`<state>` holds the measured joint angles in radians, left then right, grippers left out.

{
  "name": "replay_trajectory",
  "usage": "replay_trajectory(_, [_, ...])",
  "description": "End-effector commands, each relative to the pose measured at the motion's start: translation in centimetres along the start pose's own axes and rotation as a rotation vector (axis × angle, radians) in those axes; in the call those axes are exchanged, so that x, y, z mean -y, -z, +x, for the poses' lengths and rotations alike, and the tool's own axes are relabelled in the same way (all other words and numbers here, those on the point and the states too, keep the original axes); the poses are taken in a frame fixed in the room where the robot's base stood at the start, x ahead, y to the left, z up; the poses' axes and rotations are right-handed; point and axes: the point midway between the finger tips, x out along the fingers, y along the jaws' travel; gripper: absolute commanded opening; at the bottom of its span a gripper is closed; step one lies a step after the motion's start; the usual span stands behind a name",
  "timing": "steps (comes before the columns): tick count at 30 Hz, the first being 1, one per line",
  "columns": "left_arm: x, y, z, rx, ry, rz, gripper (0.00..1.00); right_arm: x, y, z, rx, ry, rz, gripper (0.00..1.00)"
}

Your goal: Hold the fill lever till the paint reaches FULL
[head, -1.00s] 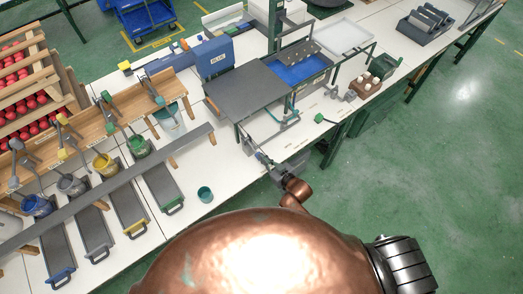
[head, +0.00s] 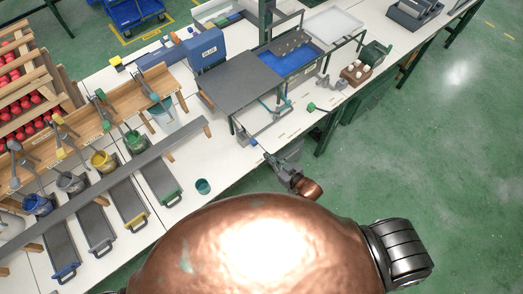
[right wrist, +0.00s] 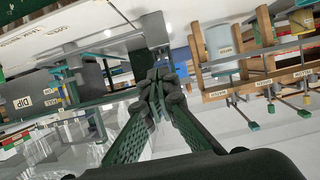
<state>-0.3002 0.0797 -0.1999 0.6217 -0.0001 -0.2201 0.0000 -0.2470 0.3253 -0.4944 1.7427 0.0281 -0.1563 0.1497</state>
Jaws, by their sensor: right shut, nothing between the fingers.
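The shallow tray of blue paint (head: 292,62) stands at the back middle of the bench in the head view. The blue tank (head: 208,50) stands to its left. A green-knobbed lever (head: 311,107) sticks out near the bench's front edge; I cannot tell whether it is the fill lever. No FULL mark is readable. My right gripper (head: 268,156) is at the front bench edge, in front of the dark-topped stand (head: 243,82). In the right wrist view its fingers (right wrist: 157,96) are shut together and empty, apart from any lever. My left gripper is out of view.
Paint pots and a wooden ladle rack (head: 150,85) fill the left of the bench. Several grey trays (head: 128,207) lie in front. A teal cup (head: 203,186) stands near the front edge. A box marked DIP (right wrist: 30,98) shows in the right wrist view. The floor at right is clear.

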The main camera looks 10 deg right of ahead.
Motion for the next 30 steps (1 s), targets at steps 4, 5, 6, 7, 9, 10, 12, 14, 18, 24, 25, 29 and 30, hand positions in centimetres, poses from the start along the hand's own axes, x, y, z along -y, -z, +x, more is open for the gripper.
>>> replay_trajectory(4, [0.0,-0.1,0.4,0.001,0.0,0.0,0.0,0.0,-0.6,-2.0,-0.002,0.0,0.0,0.0])
replay_trajectory(5, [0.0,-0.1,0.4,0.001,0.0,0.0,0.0,0.0,-0.7,-2.2,-0.002,0.0,0.0,0.0])
replay_trajectory(6, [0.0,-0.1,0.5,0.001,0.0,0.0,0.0,0.0,-0.7,-2.5,-0.003,0.0,0.001,0.0])
replay_trajectory(7, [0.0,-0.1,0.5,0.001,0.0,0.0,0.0,0.0,-0.7,-2.6,-0.004,0.0,0.001,0.0])
replay_trajectory(9, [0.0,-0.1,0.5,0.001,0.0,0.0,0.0,0.0,-0.7,-2.8,-0.005,0.0,0.001,0.0])
replay_trajectory(10, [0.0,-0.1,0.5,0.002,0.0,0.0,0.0,0.0,-0.7,-2.9,-0.005,0.0,0.001,0.0])
replay_trajectory(12, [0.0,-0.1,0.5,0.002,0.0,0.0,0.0,0.0,-0.7,-3.0,-0.005,0.0,0.001,0.0])
replay_trajectory(14, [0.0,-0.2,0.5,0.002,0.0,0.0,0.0,0.0,-0.6,-3.0,-0.005,0.0,0.0,0.0])
replay_trajectory(18, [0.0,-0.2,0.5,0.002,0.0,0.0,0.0,0.0,-0.6,-2.9,-0.005,-0.001,0.0,0.0])
replay_trajectory(24, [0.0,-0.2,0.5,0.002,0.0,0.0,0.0,-0.1,-0.6,-2.9,-0.005,-0.001,0.0,0.0])
replay_trajectory(25, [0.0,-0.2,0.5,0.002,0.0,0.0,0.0,-0.1,-0.6,-2.9,-0.005,-0.001,0.0,0.0])
replay_trajectory(29, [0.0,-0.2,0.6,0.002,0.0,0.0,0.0,-0.2,-1.3,-2.8,0.003,-0.005,0.001,0.0])
replay_trajectory(30, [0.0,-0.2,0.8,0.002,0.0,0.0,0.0,-0.5,-2.1,-2.7,0.015,-0.01,0.002,0.0])
